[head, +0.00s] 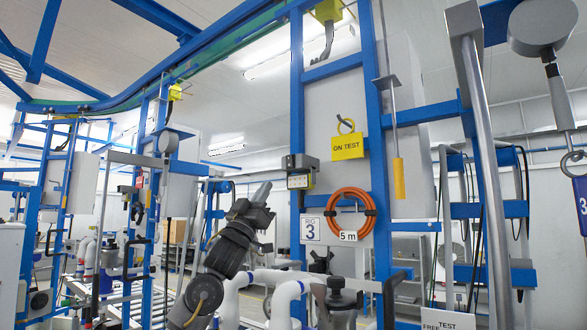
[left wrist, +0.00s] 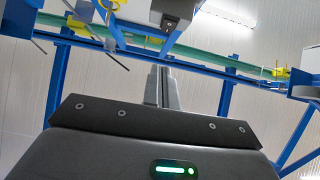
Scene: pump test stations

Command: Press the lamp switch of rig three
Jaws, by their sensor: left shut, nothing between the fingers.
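Which part is the lamp switch is too small to tell. My left gripper (head: 265,190) is shut and empty, pointing up and to the right. In the picture it is left of the box and slightly lower, apart from it. In the left wrist view the closed fingers (left wrist: 160,85) point upward; a grey box with a dark underside (left wrist: 172,14) is beyond them. My right gripper is not in view.
An orange hose coil (head: 351,212) marked 5 m hangs right of the sign, below a yellow ON TEST tag (head: 347,147). White pipes (head: 285,290) and a dark valve knob (head: 343,290) stand below. Another blue-framed rig (head: 150,215) is at left.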

